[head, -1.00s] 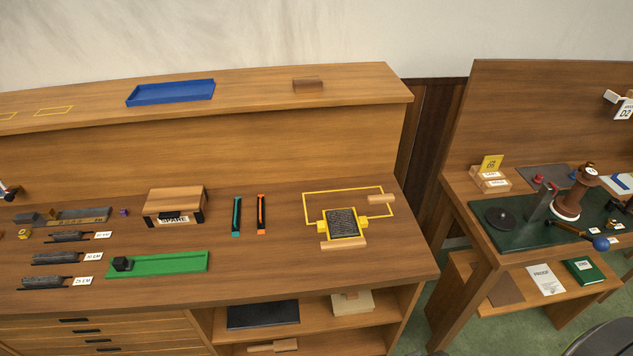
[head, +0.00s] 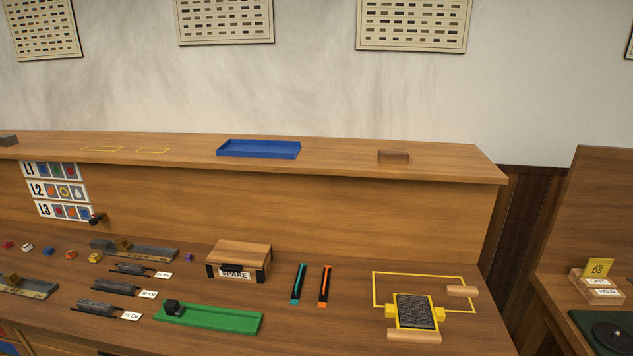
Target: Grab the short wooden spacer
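A short light wooden piece (head: 462,291) lies on the bench at the right, over the right side of a yellow outlined rectangle (head: 421,275). A longer light wooden piece (head: 414,337) lies in front of a dark textured block (head: 415,312) in a yellow frame with side tabs. A darker brown wooden block (head: 393,155) rests on the upper shelf. Neither of my grippers is in the head view.
A blue tray (head: 258,150) sits on the shelf. A wooden SPARE box (head: 239,260), a teal tool (head: 299,284), an orange tool (head: 325,286) and a green tray (head: 208,318) stand left of the yellow frame. Bare bench lies between the tools and the frame.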

